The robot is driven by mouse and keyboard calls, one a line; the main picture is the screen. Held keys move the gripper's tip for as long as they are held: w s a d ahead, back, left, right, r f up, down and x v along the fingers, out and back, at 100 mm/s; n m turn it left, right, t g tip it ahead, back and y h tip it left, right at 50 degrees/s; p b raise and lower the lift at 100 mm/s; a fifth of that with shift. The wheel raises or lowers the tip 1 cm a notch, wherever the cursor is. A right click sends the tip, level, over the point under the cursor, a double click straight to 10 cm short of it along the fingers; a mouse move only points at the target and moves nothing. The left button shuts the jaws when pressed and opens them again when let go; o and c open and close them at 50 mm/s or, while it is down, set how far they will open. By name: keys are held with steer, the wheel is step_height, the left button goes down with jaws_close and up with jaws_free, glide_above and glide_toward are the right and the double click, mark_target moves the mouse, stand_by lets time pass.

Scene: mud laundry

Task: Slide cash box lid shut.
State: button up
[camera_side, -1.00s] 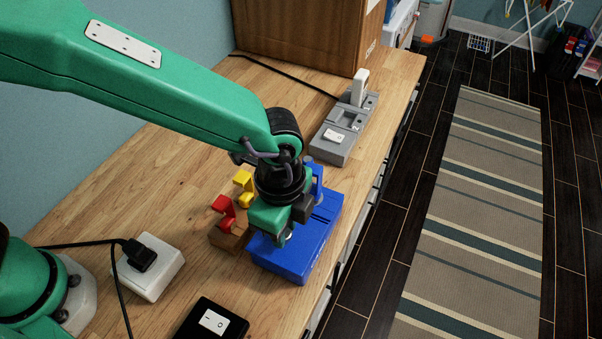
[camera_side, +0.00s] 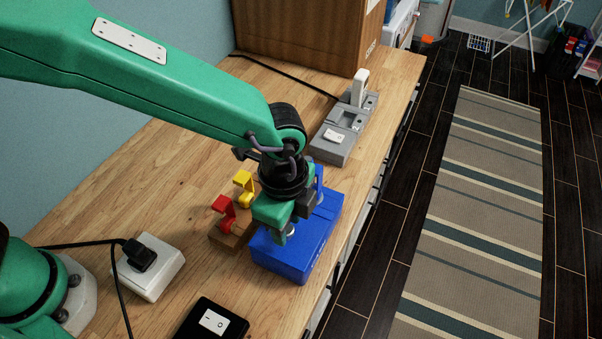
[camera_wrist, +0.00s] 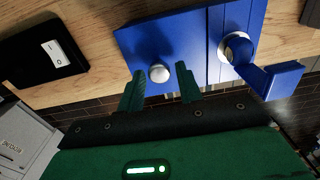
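The blue cash box (camera_side: 290,255) sits on the wooden counter near its front edge. In the wrist view the box (camera_wrist: 190,35) shows a flat blue top with a round silver knob (camera_wrist: 159,73) on it. My gripper (camera_side: 281,236) is over the box's top. In the wrist view my gripper (camera_wrist: 158,78) is open, one green finger on each side of the knob, with gaps showing between. A silver cylinder and a blue lever (camera_wrist: 275,80) are at the box's other end. My gripper hides part of the box in the side view, and I cannot tell how far the lid is open.
A wooden block with red and yellow latches (camera_side: 232,228) stands close beside the box. A grey switch unit (camera_side: 340,135) is behind it. A black switch (camera_side: 212,322) and a white socket (camera_side: 150,265) are nearer. Bare counter (camera_side: 165,170) lies to the left.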

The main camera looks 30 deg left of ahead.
steer(key=shift+r, duration=0.1)
steer(key=shift+r, duration=2.85)
steer(key=shift+a, duration=0.1)
steer(key=shift+a+r, duration=0.2)
steer(key=a+r+n+t, duration=0.1)
steer(key=a+r+n, duration=0.25)
steer(key=a, duration=0.45)
steer(key=s+a+r+n+t+h, duration=0.1)
steer(key=a+r+n, duration=0.25)
steer(key=a, duration=0.45)
steer(key=a+r+n+t, duration=0.25)
steer(key=a+n, duration=0.25)
steer(key=a, duration=0.3)
steer(key=s+a+n+t+y, duration=0.1)
steer(key=s+a+n, duration=0.5)
steer(key=a, duration=0.2)
steer(key=shift+s+a+r, duration=0.2)
steer(key=shift+s+a, duration=0.15)
steer(key=shift+a, duration=0.05)
